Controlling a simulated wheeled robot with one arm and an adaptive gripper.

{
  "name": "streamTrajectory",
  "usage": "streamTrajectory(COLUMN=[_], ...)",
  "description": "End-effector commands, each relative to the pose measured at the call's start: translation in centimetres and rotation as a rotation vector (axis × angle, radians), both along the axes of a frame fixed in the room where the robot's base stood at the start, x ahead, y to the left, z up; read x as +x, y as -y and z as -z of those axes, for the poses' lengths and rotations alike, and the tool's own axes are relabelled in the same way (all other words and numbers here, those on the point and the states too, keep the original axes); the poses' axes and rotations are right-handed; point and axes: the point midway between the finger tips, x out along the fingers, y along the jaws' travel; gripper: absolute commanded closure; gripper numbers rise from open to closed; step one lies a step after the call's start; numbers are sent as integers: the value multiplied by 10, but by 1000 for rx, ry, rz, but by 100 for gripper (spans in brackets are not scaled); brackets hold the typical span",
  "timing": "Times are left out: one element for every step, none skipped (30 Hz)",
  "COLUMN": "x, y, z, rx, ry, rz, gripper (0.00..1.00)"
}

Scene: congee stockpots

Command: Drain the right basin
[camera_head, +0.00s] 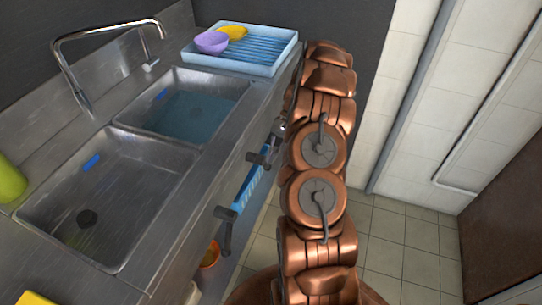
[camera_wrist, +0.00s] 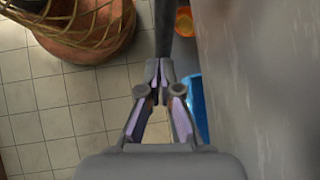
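The right basin (camera_head: 235,88) is the farther one in the head view and holds bluish water (camera_head: 192,115). On the sink's front are two dark grey lever-like handles: a far one (camera_head: 263,157) below the right basin and a near one (camera_head: 226,214) below the left basin. My gripper (camera_wrist: 159,72) points down in front of the steel front in the wrist view. Its fingertips are together, with a dark grey bar (camera_wrist: 164,28) running up from behind them. Whether they touch this bar is unclear. My arm hides the gripper in the head view.
The left basin (camera_head: 60,205) looks empty, its drain visible. A faucet (camera_head: 85,100) stands behind. A blue drying tray (camera_head: 255,70) with purple and yellow bowls sits beyond. Below the counter are a blue item (camera_head: 246,187) and an orange container (camera_head: 210,256). Tiled floor (camera_head: 400,225) lies right.

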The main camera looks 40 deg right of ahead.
Motion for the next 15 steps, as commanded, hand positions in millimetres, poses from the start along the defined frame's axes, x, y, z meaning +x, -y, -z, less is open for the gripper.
streamTrajectory(x=[1,2,4,5,6,7,8,9,10,11,13,13,14,14,15], y=[4,6,11,14,17,21,23,26,30,33,36,38,41,43,47], z=[-2,-3,-6,-8,-10,-12,-14,-16,-19,-19,-20,-22,-24,-25,-27], rx=[-1,-2,-5,-8,-8,-7,-7,-6,-9,-10,-11,-10,-8,-8,-9], ry=[1,2,5,7,8,8,7,8,10,12,13,13,12,11,13], rz=[1,1,2,3,3,1,1,0,1,2,2,2,2,3,4], gripper=[100,100,100,100,100,100,100,100,100,100,100,100,100,100,100])
